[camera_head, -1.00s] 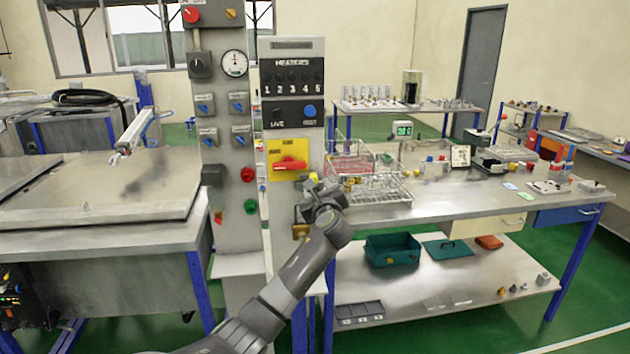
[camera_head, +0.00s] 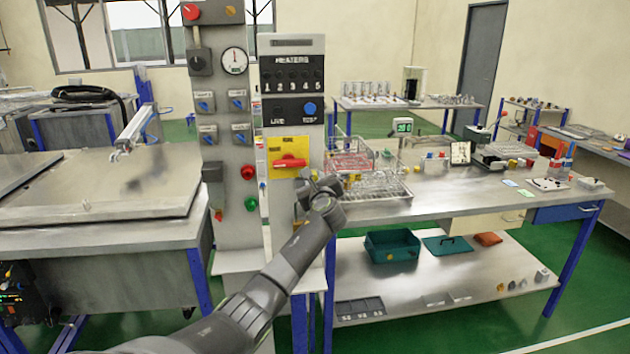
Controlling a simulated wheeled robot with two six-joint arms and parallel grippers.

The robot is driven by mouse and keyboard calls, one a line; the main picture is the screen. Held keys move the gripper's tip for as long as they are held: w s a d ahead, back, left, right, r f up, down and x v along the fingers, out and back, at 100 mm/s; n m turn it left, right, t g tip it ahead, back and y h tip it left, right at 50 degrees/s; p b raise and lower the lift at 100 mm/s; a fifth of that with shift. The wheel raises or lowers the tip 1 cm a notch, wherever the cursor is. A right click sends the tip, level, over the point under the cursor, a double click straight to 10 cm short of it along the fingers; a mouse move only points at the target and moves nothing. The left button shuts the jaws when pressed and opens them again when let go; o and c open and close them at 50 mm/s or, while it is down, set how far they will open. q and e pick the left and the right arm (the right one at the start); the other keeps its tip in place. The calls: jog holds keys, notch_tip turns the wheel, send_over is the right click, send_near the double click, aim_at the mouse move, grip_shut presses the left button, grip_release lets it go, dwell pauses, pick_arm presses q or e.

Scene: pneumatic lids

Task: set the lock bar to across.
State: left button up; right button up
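A yellow plate (camera_head: 289,146) on the grey control column carries a red handle (camera_head: 290,163), which lies about level across it. I take this handle as the lock bar, but no label that I can read confirms it. My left gripper (camera_head: 322,184) is just right of and below the yellow plate, apart from the red handle in the picture. Its fingers are small and dark, so I cannot tell whether they are open or shut. My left forearm hides part of the column below the plate. My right gripper is not in view.
A heater panel (camera_head: 292,85) sits above the yellow plate. A wire rack (camera_head: 378,183) stands on the workbench (camera_head: 440,207) close to the right of my gripper. A large metal lid (camera_head: 110,185) lies flat at the left. Green floor is free at the lower right.

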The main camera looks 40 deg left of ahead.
pick_arm(q)
grip_shut()
jog(key=shift+s+a+p, duration=0.85)
jog(key=shift+s+p, duration=0.05)
jog(key=shift+p, duration=0.15)
jog(key=shift+o, duration=0.7)
grip_release()
jog(key=o, duration=0.3)
jog(key=shift+s+a, duration=0.15)
jog(key=shift+s, duration=0.05)
